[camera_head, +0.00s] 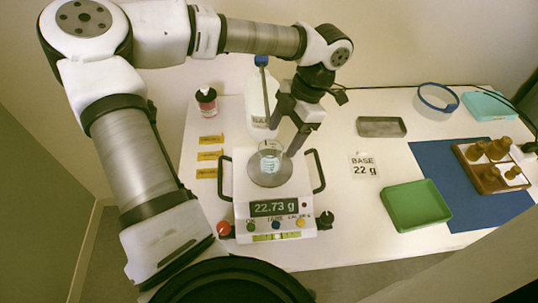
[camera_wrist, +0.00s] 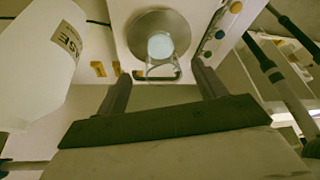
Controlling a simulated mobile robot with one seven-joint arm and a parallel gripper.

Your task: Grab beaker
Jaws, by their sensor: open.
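A small clear glass beaker (camera_head: 270,158) with pale contents stands upright on the round pan of a white digital scale (camera_head: 240,185). The scale's display reads 22.73 g. My gripper (camera_head: 282,139) is open and empty, just above and behind the beaker in the head view. In the wrist view, the beaker (camera_wrist: 160,46) lies ahead of the gap between my two fingers (camera_wrist: 160,72). The fingers appear apart from it.
A white bottle with a blue top (camera_head: 257,100) stands close behind the scale. A small dark-capped bottle (camera_head: 206,101) and yellow labels (camera_head: 209,155) are at left. A grey tray (camera_head: 382,127), green tray (camera_head: 416,205) and wooden bottle rack (camera_head: 480,185) are at right.

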